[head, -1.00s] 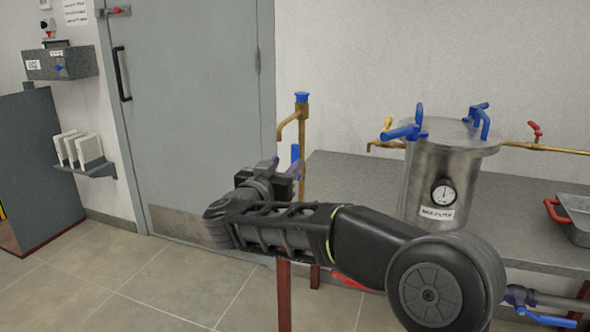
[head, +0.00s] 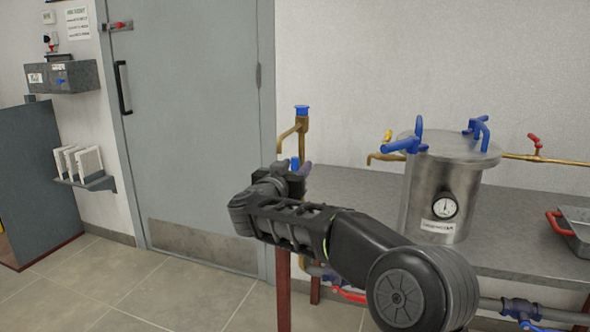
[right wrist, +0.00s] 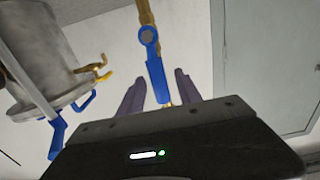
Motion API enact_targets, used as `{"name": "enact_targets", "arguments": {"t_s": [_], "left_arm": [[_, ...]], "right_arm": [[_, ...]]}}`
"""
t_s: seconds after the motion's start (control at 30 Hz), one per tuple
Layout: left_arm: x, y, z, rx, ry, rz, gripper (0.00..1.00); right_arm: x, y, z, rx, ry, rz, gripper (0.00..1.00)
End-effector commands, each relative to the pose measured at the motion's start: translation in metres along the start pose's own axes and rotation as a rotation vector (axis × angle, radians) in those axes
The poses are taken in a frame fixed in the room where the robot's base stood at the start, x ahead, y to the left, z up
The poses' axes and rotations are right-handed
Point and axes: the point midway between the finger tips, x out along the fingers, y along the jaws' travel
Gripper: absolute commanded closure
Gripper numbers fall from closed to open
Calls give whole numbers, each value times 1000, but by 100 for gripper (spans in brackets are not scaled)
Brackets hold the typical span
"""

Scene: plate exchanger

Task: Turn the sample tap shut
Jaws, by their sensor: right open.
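A brass standpipe (head: 303,122) with a blue cap and a side spout stands in front of the wall, left of the vessel. Its blue lever (head: 295,163) is mostly hidden behind my right gripper (head: 301,172). In the right wrist view the blue lever (right wrist: 156,78) hangs in line with the brass pipe (right wrist: 147,14). It appears between the two fingers of my open right gripper (right wrist: 159,92), which are apart from it. A smaller brass tap with a yellow handle (head: 387,136) sits beside the vessel. No label shows which is the sample tap. My left gripper is out of view.
A steel vessel (head: 436,195) with blue clamps and a gauge stands on a grey bench (head: 350,196). A tray with red handles (head: 571,236) is at right. Pipes with red and blue valve levers run under the bench. A grey door (head: 195,120) is behind at left.

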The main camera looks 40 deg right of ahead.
Motion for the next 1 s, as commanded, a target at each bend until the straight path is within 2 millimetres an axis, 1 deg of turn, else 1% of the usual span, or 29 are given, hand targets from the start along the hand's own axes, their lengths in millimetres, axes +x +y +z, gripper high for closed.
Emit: {"name": "enact_targets", "arguments": {"t_s": [0.2,0.23,0.7,1.0], "left_arm": [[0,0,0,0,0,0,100],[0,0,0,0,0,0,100],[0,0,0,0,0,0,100],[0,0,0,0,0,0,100]], "right_arm": [[0,0,0,0,0,0,59],[0,0,0,0,0,0,61],[0,0,0,0,0,0,99],[0,0,0,0,0,0,100]]}}
